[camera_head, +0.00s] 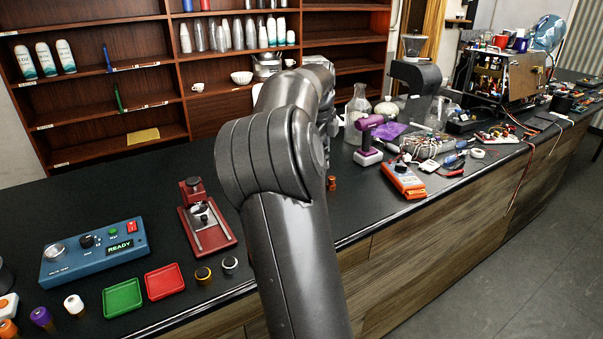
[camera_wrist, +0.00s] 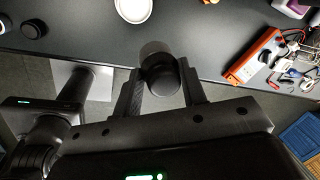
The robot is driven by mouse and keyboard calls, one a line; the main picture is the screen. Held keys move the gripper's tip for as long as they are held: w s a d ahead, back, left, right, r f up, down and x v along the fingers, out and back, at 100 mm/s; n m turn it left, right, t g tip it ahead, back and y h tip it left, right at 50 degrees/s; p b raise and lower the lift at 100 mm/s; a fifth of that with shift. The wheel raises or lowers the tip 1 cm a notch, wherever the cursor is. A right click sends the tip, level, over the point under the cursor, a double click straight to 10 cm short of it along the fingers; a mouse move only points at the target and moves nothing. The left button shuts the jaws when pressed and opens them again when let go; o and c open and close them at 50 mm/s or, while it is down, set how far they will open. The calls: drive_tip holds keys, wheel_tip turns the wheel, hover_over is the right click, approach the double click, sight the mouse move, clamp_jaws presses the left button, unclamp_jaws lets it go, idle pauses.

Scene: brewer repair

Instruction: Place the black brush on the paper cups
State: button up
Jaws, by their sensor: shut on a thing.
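My gripper (camera_wrist: 162,78) is shut on a dark, rounded thing with a greyish, cylindrical far part. It appears to be the black brush (camera_wrist: 162,82), seen nearly end-on between the two fingers. It is near the front edge of the black counter. In the head view my arm hides the gripper and the brush. Stacks of pale cups, which look like paper cups (camera_head: 237,34), stand on a shelf at the back, well apart from the brush. A round white thing (camera_wrist: 132,8) lies beyond the gripper in the wrist view; I cannot tell what it is.
A purple drill (camera_head: 369,137) and glass flask (camera_head: 357,112) stand nearby. The blue READY box (camera_head: 95,250), red device (camera_head: 206,215) and trays (camera_head: 122,298) occupy the left counter.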

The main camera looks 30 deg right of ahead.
drive_tip(key=w+a+f, duration=0.2)
drive_tip(key=w, duration=0.1)
drive_tip(key=w+a+f, duration=0.1)
drive_tip(key=w, duration=0.1)
drive_tip(key=shift+a+f, duration=0.15)
drive_tip(key=shift+f, duration=2.15)
drive_tip(key=shift+f, duration=0.15)
drive_tip(key=o, duration=1)
